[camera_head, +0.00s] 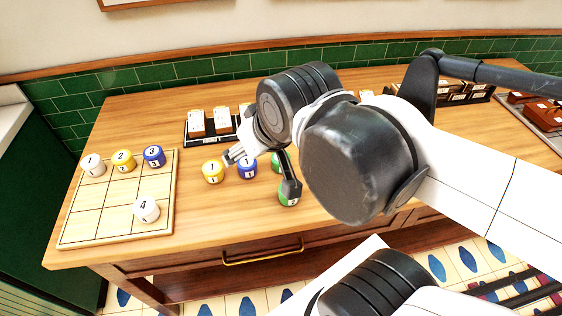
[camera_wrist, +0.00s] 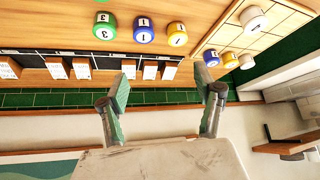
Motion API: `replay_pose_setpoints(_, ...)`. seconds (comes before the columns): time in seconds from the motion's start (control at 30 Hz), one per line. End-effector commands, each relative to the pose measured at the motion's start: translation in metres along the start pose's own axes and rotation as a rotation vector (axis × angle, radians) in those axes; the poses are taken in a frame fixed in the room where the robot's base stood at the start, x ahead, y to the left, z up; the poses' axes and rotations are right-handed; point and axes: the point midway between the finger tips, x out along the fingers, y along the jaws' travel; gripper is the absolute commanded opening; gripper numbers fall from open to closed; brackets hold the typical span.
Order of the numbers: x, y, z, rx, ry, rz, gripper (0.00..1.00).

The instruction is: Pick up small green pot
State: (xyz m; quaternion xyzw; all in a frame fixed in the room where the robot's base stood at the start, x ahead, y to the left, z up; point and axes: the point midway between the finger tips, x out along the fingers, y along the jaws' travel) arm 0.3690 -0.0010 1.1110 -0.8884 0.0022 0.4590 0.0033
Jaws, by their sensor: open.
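Two green pots stand on the wooden counter in the head view. The rear green pot (camera_head: 275,162) is mostly hidden behind my arm. One green pot (camera_wrist: 104,26), marked 3, shows at the upper left in the wrist view. My gripper (camera_head: 262,172) is open over the pots, its lower parts partly hidden by my arm. In the wrist view my gripper (camera_wrist: 163,88) has its fingers wide apart with nothing between them.
A yellow pot (camera_head: 213,171) and a blue pot (camera_head: 247,168) stand left of the green ones. A wooden grid board (camera_head: 95,213) at left carries several numbered pots. A black rack (camera_head: 190,138) with cards stands behind, before the green tile wall (camera_head: 160,75).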

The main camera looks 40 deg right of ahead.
Motion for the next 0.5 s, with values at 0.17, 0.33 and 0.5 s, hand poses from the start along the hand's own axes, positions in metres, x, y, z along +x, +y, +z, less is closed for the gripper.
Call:
replay_pose_setpoints(0.17, 0.004, 0.010, -0.011, 0.106, -0.051, 0.018, 0.65)
replay_pose_setpoints(0.33, 0.015, 0.029, -0.025, 0.312, -0.147, 0.060, 0.65)
replay_pose_setpoints(0.5, 0.030, 0.050, -0.035, 0.528, -0.243, 0.116, 0.65)
